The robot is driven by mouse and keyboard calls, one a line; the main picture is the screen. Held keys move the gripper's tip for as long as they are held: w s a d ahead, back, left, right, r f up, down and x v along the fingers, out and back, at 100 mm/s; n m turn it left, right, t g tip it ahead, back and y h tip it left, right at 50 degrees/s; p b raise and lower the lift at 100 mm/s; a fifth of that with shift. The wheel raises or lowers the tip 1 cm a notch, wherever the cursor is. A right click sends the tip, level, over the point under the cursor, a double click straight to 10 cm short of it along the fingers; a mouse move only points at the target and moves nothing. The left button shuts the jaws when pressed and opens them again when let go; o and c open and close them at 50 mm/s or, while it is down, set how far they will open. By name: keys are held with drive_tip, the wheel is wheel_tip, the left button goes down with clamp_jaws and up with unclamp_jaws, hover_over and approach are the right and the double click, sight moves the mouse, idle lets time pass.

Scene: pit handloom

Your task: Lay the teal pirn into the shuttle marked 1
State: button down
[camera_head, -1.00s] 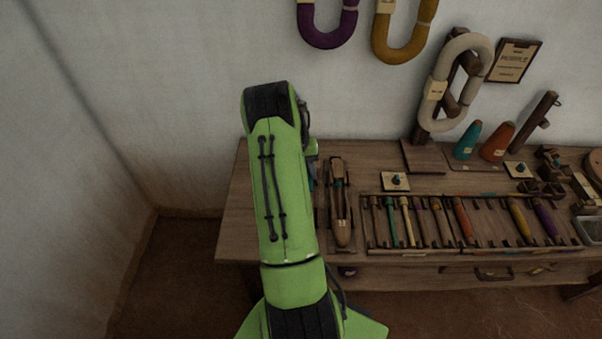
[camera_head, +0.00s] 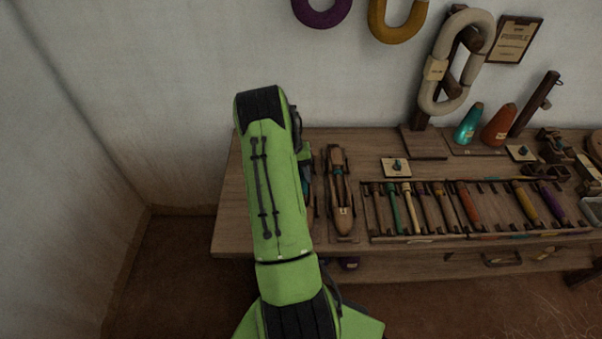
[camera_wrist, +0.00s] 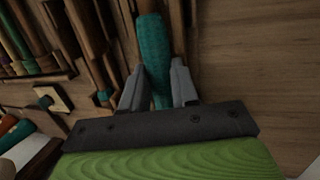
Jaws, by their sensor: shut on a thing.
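In the wrist view my gripper (camera_wrist: 158,88) is shut on the teal pirn (camera_wrist: 152,50), with one grey finger on each side of it. The pirn points away from the gripper, over dark wooden shuttle parts (camera_wrist: 181,30); I cannot tell whether it touches them. In the head view my green arm hides the gripper and the pirn. A wooden shuttle (camera_head: 341,215) lies on the bench just right of my arm, with a small pale label too small to read. Another shuttle beside it is mostly hidden by my arm. I cannot tell which is marked 1.
A rack (camera_head: 405,238) of several coloured pirns lies right of the shuttle. Behind it are a small card with a dark knob (camera_head: 396,168), a teal cone (camera_head: 468,124), an orange cone (camera_head: 499,125) and a stand with a pale yarn hank (camera_head: 480,22). The bench's left end is bare.

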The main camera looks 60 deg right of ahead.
drive_tip(key=shift+f, duration=0.35)
drive_tip(key=shift+r, duration=0.1)
drive_tip(key=c, duration=0.8)
unclamp_jaws()
wheel_tip(320, 180, up, 8)
drive_tip(key=p, duration=0.5)
drive_tip(key=shift+r+p, duration=0.1)
drive_tip(key=shift+p, duration=0.25)
